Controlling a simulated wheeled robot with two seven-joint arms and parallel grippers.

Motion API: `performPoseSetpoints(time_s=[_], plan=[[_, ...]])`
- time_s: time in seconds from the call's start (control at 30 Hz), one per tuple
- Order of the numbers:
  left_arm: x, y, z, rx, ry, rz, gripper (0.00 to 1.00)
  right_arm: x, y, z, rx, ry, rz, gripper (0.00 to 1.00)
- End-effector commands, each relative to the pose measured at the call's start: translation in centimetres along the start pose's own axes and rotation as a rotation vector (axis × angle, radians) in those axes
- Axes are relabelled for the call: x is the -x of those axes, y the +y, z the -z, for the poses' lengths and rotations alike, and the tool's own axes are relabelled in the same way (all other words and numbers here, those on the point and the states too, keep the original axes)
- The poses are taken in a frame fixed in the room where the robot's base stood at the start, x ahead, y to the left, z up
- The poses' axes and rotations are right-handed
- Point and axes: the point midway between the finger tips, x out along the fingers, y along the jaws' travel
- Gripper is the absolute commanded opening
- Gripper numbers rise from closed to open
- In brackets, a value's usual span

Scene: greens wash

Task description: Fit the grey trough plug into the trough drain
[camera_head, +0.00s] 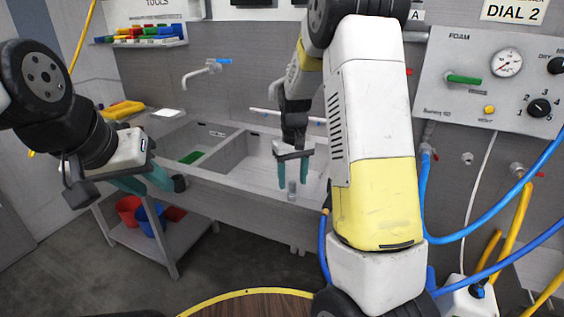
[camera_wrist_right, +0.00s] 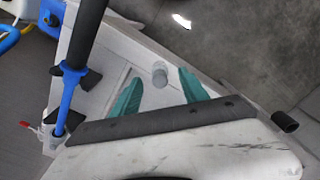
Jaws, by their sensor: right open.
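My right gripper (camera_head: 292,185) is open over the front part of the right-hand trough basin (camera_head: 247,165), its teal fingers pointing down. A small grey cylinder, which looks like the trough plug (camera_head: 291,187), stands between the fingertips. In the right wrist view the grey plug (camera_wrist_right: 160,75) shows between the two teal fingers of the right gripper (camera_wrist_right: 158,88), with gaps on both sides. Whether it rests on the basin floor or rim is unclear. I cannot make out the drain. My left gripper (camera_head: 153,184) is at the left, its teal fingers apart and empty, away from the plug.
The left basin (camera_head: 170,143) holds something green. A tap (camera_head: 205,72) is on the wall behind. A lower shelf (camera_head: 165,240) holds red and blue buckets. Blue hoses (camera_head: 480,228) hang at the right, below the dial panel (camera_head: 480,85). A round wooden table top (camera_head: 250,305) is in front.

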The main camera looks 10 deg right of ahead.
Motion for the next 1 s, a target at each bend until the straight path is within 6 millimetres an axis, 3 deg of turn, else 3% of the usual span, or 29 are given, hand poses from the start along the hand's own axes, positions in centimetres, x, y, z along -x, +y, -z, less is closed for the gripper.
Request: performPoseSetpoints(time_s=[0.2,0.53,0.57,0.8,1.0], plan=[[0.0,0.0,0.0,0.000,0.000,0.000,0.36,-2.4,0.0,-0.1,-0.001,-0.002,0.000,0.52],[0.0,0.0,0.0,0.000,0.000,0.000,0.36,-2.8,0.0,0.0,-0.001,0.000,0.000,0.52],[0.0,0.0,0.0,0.000,0.000,0.000,0.36,-2.8,0.0,0.0,-0.001,0.000,0.000,0.50],[0.0,0.0,0.0,0.000,0.000,0.000,0.36,-2.7,0.0,0.0,-0.001,0.000,0.000,0.03],[0.0,0.0,0.0,0.000,0.000,0.000,0.36,-2.7,0.0,0.0,-0.001,0.000,0.000,0.00]])
